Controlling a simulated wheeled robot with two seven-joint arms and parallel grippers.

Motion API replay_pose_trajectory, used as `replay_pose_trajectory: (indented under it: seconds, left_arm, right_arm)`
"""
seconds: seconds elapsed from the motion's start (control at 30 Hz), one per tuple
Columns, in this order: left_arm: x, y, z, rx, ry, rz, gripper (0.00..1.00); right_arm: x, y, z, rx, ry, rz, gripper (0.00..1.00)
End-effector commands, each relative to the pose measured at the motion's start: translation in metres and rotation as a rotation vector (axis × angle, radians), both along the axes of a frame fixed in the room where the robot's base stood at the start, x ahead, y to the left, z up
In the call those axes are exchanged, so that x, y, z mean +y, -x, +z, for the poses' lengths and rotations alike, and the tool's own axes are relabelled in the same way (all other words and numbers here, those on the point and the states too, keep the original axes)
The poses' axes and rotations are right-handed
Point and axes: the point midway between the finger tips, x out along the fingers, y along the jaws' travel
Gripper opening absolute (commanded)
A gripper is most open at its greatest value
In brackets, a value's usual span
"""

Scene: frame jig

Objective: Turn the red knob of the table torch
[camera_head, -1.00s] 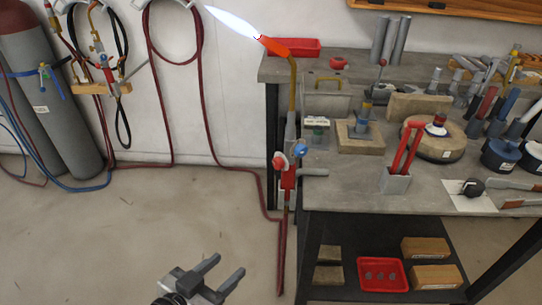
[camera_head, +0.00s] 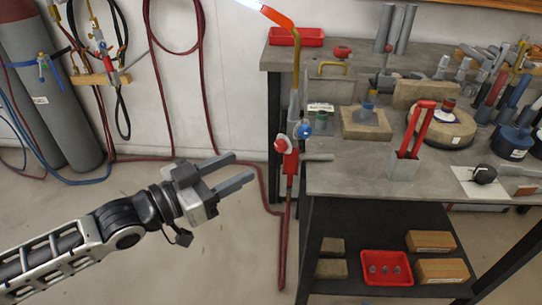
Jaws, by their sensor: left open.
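The table torch (camera_head: 292,105) stands upright at the left edge of the workbench, with a brass neck and an orange-red tip. Its pale flame is mostly cut off by the top edge of the view. The red knob (camera_head: 281,145) is on the left of the torch's red valve body, and a blue knob (camera_head: 303,131) is on the right. My left gripper (camera_head: 244,168) is open and empty, left of and slightly below the red knob, its fingers pointing right towards the torch. A gap shows between the fingertips and the knob. My right gripper is not in view.
The workbench (camera_head: 340,179) right of the torch holds tools and a grey holder (camera_head: 404,167) with red handles. Dark red hoses hang on the wall and run to the torch. Gas cylinders (camera_head: 63,110) stand at far left.

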Motion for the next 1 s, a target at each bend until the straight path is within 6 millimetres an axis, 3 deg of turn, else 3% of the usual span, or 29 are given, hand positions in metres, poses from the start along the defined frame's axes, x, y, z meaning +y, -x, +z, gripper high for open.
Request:
replay_pose_trajectory:
  seconds: [0.2,0.4,0.87,1.0]
  left_arm:
    - [-0.037,-0.033,-0.001,-0.003,0.003,-0.002,0.46]
    - [-0.059,-0.053,-0.002,-0.001,-0.001,-0.001,0.46]
    - [-0.068,-0.062,0.000,0.000,-0.003,0.000,0.46]
    - [-0.068,-0.062,0.000,0.000,-0.003,0.000,0.09]
  right_arm:
    - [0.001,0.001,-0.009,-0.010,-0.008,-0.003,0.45]
    - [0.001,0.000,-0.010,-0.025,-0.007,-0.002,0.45]
    - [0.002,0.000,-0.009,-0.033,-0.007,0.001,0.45]
    - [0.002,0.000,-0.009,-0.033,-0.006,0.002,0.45]
